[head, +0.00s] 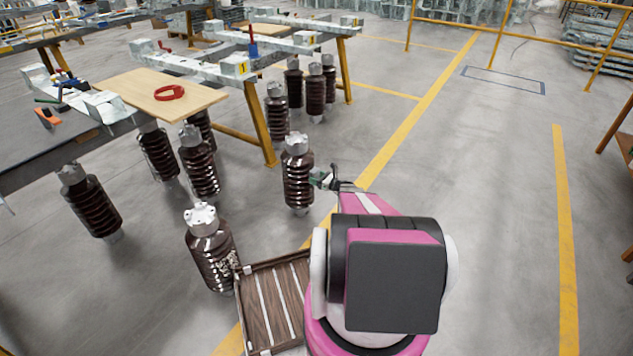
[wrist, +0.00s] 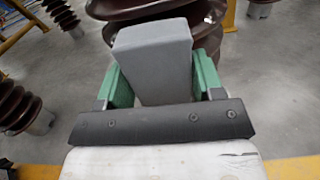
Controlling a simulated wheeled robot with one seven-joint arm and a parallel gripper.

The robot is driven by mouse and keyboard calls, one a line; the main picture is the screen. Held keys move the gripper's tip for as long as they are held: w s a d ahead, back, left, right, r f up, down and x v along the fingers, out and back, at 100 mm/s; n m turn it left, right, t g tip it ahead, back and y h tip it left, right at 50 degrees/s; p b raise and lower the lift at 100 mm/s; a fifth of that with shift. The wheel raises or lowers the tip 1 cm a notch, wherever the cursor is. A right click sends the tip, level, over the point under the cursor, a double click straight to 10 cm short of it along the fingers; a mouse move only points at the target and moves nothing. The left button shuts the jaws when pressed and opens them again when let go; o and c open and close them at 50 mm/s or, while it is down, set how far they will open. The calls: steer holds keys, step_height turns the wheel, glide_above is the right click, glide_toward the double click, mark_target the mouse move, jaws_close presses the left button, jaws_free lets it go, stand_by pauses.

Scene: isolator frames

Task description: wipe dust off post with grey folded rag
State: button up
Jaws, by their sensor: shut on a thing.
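The grey folded rag (wrist: 152,55) is a thick grey block between the green fingers of my gripper (wrist: 155,85) in the wrist view. My gripper is shut on it. Just beyond the rag is a brown ribbed post (wrist: 205,15) with a glossy surface. The rag overlaps the post's ribs in this view; I cannot tell whether they touch. In the head view my gripper (head: 322,180) is at the right side of the nearby post (head: 297,180), which stands upright with a grey metal cap. The rag is hard to make out there. Dust is not clear in either view.
Another ribbed post (head: 212,255) stands at the front left, beside a wooden slatted crate (head: 272,300). Several more posts stand under and around the workbench (head: 150,92). A red ring (head: 169,92) lies on the bench board. The floor to the right is clear.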

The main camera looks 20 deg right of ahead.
mark_target(311, 163)
steer(key=shift+w+r, duration=0.1)
steer(key=shift+r, duration=3.75)
steer(key=v, duration=0.6)
steer(key=shift+f, duration=0.1)
steer(key=v, duration=0.3)
